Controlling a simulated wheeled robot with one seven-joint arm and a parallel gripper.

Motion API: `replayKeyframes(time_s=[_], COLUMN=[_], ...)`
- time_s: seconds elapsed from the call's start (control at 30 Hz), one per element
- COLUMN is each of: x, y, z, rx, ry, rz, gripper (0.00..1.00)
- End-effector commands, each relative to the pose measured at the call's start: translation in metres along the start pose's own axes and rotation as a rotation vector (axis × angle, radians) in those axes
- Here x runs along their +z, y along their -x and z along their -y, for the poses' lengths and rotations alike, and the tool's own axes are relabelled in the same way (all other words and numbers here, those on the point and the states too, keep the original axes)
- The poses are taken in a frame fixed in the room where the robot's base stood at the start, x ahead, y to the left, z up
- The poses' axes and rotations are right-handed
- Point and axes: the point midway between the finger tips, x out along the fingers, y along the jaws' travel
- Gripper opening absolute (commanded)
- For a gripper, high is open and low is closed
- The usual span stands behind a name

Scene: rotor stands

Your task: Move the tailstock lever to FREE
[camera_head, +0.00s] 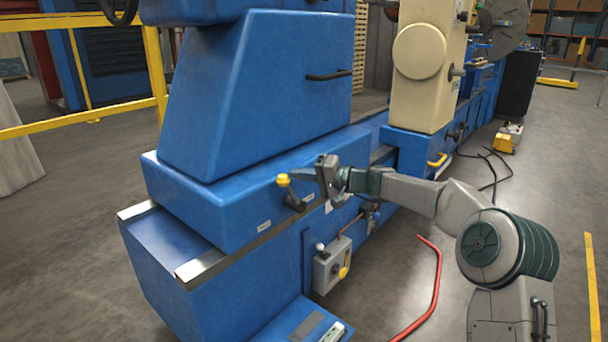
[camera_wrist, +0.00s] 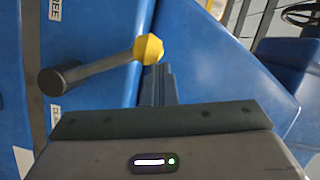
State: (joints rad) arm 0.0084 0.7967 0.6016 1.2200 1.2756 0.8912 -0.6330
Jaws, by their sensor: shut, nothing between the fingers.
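The tailstock lever (camera_head: 292,192) is a dark arm with a yellow knob, on the side of the blue tailstock (camera_head: 230,205). It points up and leans slightly left from its hub. In the wrist view the lever (camera_wrist: 100,66) runs from its round hub at left to the yellow knob (camera_wrist: 149,48). A label (camera_wrist: 55,10) ending in "EE" is at the top left; another label (camera_wrist: 55,115) is partly cut off lower down. My gripper (camera_head: 291,178) is shut and empty, its fingertips (camera_wrist: 158,72) right beside the knob. I cannot tell whether they touch it.
A grey control box (camera_head: 332,267) with a small lever is mounted below on the blue bed. A dark handle (camera_head: 328,76) sticks out of the tailstock above. A red hose (camera_head: 428,290) lies on the floor. A yellow rail (camera_head: 80,118) stands at left.

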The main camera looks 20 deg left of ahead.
Motion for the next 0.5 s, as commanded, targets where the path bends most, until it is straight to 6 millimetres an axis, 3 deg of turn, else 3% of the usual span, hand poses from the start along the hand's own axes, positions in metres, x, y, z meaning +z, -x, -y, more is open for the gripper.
replayKeyframes(time_s=[0.3, 0.5], x=[0.003, -0.011], y=[-0.003, 0.014], z=[0.001, 0.013], rx=[-0.003, -0.002], ry=[-0.002, 0.0], rz=[0.009, 0.005], gripper=[0.0, 0.0])
